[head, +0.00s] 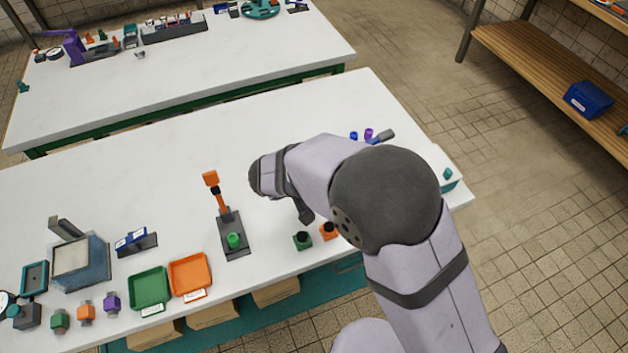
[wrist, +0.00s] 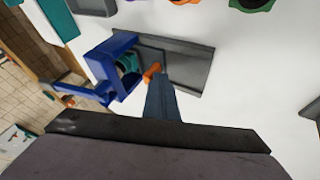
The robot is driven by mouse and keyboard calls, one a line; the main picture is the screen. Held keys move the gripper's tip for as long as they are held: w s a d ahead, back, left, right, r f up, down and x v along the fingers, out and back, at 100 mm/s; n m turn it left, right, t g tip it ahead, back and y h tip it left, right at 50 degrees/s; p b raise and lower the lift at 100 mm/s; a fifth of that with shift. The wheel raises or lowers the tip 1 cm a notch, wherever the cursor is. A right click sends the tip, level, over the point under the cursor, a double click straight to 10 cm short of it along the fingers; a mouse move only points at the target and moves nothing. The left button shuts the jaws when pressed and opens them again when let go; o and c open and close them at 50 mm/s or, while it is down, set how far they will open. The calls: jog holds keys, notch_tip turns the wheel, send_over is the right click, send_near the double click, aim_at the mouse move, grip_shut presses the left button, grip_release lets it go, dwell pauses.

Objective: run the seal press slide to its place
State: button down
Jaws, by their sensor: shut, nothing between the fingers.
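In the wrist view, a blue bracket-shaped frame (wrist: 115,72) with a teal round part (wrist: 130,62) stands on a dark grey base plate (wrist: 185,62). I take this to be the seal press. A small orange knob (wrist: 152,72) sticks out beside the teal part, over the plate; I cannot tell for sure that it belongs to the slide. My gripper (wrist: 158,82) is shut and empty, its tip close to the orange knob; whether they touch is unclear. In the head view my arm hides the press and the gripper's fingertips.
In the head view, a grey fixture with an orange lever (head: 221,200) stands left of my arm. Green (head: 150,288) and orange (head: 190,275) trays lie further left. The table's back middle is clear.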

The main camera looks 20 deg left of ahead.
jog(key=s+a+b, duration=0.1)
jog(key=s+a, duration=0.2)
jog(key=shift+r, duration=0.15)
jog(key=b+v, duration=0.1)
jog(key=v, duration=0.8)
jog(key=shift+d+r+b, duration=0.15)
jog(key=shift+r+b, duration=0.1)
jog(key=shift+b, duration=0.15)
jog(key=shift+s, duration=0.15)
jog(key=w+d+m+g+h+p, duration=0.1)
jog(key=w+d+m+g+p, duration=0.1)
jog(key=d, duration=0.9)
jog(key=w+d+m+g+h+p, duration=0.1)
jog(key=w+d+g, duration=0.15)
jog(key=d, duration=0.85)
jog(key=s+d+m+g+y+p, duration=0.1)
jog(key=s+d+m, duration=0.1)
jog(key=s+d, duration=0.3)
jog(key=s+d+f+m+g+y+p, duration=0.1)
jog(key=s+d, duration=0.4)
jog(key=d, duration=0.6)
jog(key=shift+d+f+m+g+y+p, duration=0.25)
jog(key=shift+d+m+g+y+p, duration=0.2)
jog(key=shift+m, duration=0.35)
jog(key=shift+a+f, duration=0.1)
